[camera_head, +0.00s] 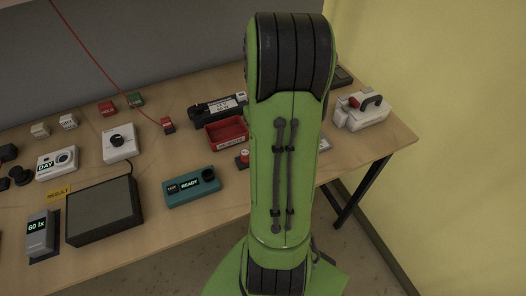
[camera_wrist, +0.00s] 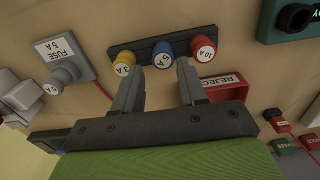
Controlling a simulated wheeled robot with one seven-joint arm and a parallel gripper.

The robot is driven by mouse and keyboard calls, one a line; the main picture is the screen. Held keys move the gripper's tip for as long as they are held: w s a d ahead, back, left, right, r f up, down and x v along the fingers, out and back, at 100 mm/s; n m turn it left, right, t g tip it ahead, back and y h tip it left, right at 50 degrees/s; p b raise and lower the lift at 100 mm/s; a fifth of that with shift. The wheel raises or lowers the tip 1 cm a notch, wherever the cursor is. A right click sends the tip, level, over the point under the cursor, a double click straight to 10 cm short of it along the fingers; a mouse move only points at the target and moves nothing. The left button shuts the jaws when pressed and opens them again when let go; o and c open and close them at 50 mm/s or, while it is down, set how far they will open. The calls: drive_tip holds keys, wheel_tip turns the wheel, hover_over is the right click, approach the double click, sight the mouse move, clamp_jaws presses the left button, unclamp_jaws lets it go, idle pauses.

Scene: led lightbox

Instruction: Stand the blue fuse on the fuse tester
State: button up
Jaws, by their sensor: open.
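The blue fuse (camera_wrist: 163,55), with a white cap marked 5 A, stands in a dark rack (camera_wrist: 142,49) between a yellow fuse (camera_wrist: 123,63) and a red fuse (camera_wrist: 202,47). My gripper (camera_wrist: 159,70) is open and empty. In the wrist view its two fingertips straddle the blue fuse in the picture; I cannot tell how far they stand from it. The teal box marked READY (camera_head: 191,187), seemingly the fuse tester, has a black round socket on top. Its corner shows in the wrist view (camera_wrist: 268,28). In the head view my arm hides the blue fuse.
A red REJECT tray (camera_head: 226,133) stands near the rack. A grey FUSE 5 A unit (camera_wrist: 66,56) with a grey plug lies left of the rack in the wrist view. A dark panel (camera_head: 104,210) and several small boxes fill the left table. A white case (camera_head: 362,112) stands at right.

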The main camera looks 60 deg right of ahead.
wheel_tip(320, 180, down, 5)
drive_tip(key=shift+w+a+f+b, duration=0.1)
drive_tip(key=shift+w+f+b, duration=0.05)
drive_tip(key=shift+b, duration=0.4)
clamp_jaws()
wheel_tip(320, 180, up, 10)
drive_tip(key=shift+r+p, duration=0.15)
drive_tip(key=shift+p, duration=1.05)
drive_tip(key=shift+c, duration=1.8)
unclamp_jaws()
clamp_jaws()
drive_tip(key=shift+r+p, duration=1.1)
drive_tip(key=shift+r, duration=0.1)
wheel_tip(320, 180, up, 3)
drive_tip(key=p, duration=0.2)
drive_tip(key=shift+p, duration=0.4)
